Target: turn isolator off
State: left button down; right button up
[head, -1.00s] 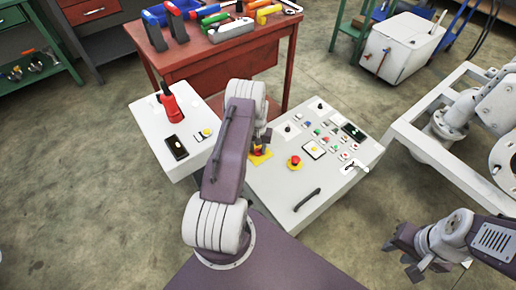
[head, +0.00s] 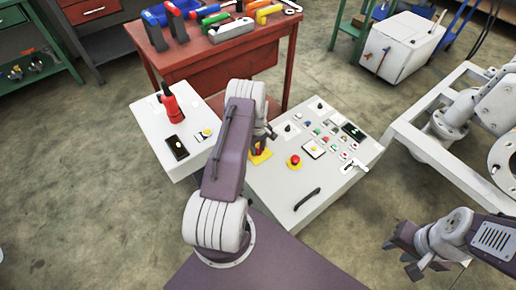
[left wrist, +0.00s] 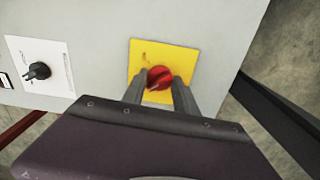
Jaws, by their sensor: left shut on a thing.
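The isolator is a red rotary knob (left wrist: 159,78) on a yellow plate (left wrist: 188,60), seen in the left wrist view. In the head view the yellow plate (head: 261,157) shows partly behind my left arm, on the light control panel. My left gripper (left wrist: 160,92) is shut on the red knob, one finger at each side of it. In the head view my left gripper (head: 262,138) is mostly hidden by my arm. My right gripper (head: 408,255) is at the lower right, away from the panel, with its fingers apart.
The control panel (head: 270,192) also carries a red emergency button (head: 294,161), several small buttons and a black handle (head: 307,199). A black knob (left wrist: 39,71) on a white plate is left of the isolator in the wrist view. A red tool table (head: 215,55) stands behind.

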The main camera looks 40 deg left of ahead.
aim_at(258, 149)
pick_arm(q)
jog(key=shift+n, duration=0.5)
jog(key=c, duration=0.9)
grip_release()
jog(key=shift+c, duration=0.2)
notch_tip(258, 149, up, 9)
jog(key=p, duration=0.2)
jog(key=shift+p, duration=0.3)
